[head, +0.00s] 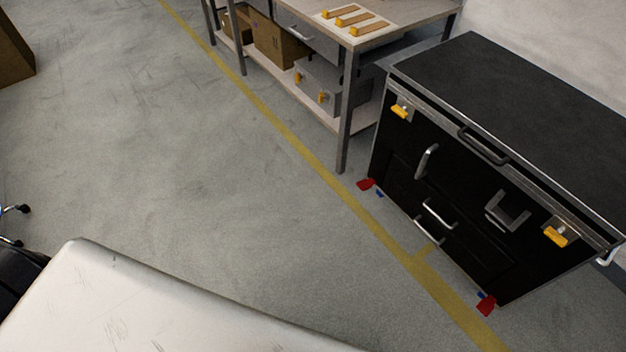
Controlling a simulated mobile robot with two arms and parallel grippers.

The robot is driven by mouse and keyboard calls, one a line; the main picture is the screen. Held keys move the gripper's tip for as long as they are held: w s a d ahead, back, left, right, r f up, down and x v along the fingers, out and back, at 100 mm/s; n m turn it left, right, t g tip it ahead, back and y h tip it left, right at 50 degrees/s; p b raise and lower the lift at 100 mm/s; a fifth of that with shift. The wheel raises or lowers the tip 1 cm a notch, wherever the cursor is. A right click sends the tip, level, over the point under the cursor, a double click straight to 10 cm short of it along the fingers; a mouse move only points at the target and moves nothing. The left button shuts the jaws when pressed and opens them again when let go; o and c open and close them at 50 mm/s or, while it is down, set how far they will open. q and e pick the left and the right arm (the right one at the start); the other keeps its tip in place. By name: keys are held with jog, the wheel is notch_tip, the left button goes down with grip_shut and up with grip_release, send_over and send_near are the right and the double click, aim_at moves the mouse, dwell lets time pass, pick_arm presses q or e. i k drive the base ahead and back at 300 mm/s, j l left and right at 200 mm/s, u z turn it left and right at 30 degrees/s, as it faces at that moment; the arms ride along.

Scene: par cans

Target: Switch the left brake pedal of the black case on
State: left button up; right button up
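The black case (440,165) stands on the floor at the right of the head view, with a dark flat top and metal edges. At its lower left corner is a red pedal (366,184) with a small blue piece (379,193) beside it. At its lower right corner is another red pedal (487,306) with a blue piece (481,295) beside it. Both pedals are small in the picture, and I cannot tell their on or off position. Neither of my grippers is in view.
A metal workbench (400,35) with boxes on its lower shelf stands left of the case. A white surface (150,305) fills the lower left foreground. A cardboard box (12,55) is at the upper left. Open grey floor (180,150) with a yellow line lies between.

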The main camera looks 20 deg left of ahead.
aim_at(365, 185)
jog(key=u, duration=0.15)
jog(key=i+j+u, duration=0.1)
jog(key=i+j, duration=0.25)
jog(key=i, duration=0.15)
jog(key=i+j+u, duration=0.1)
jog(key=i+j, duration=0.2)
jog(key=i, duration=0.2)
jog(key=i+j+u, duration=0.15)
jog(key=i, duration=0.4)
jog(key=j, duration=0.05)
